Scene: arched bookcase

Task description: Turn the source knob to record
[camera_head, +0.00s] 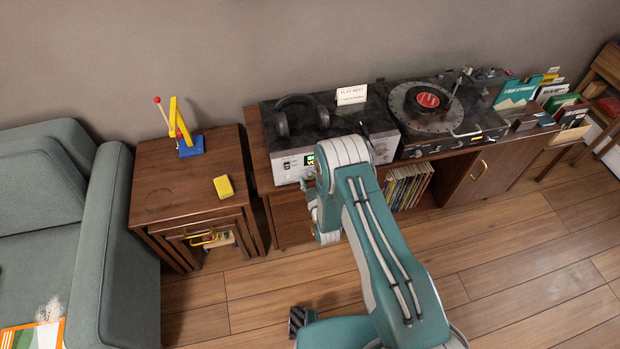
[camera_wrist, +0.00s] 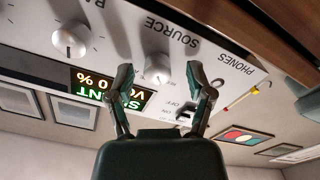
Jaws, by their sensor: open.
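The amplifier (camera_head: 292,164) has a silver front panel and stands on the left of the wooden cabinet, partly behind my arm. In the wrist view its panel appears upside down. The silver source knob (camera_wrist: 158,67) sits under the "SOURCE" lettering. A small dark mark shows on its lower edge; the position labels around it are not readable. My gripper (camera_wrist: 160,74) is open, with one finger on each side of the knob. A gap shows on both sides, and contact cannot be made out. In the head view my gripper is mostly hidden by my arm.
Beside the source knob are another knob (camera_wrist: 70,40), a lit green display (camera_wrist: 92,88) partly covered by a finger, and the phones jack (camera_wrist: 217,82). Headphones (camera_head: 301,115) and a card (camera_head: 352,95) are on top. A turntable (camera_head: 425,107) stands to the right.

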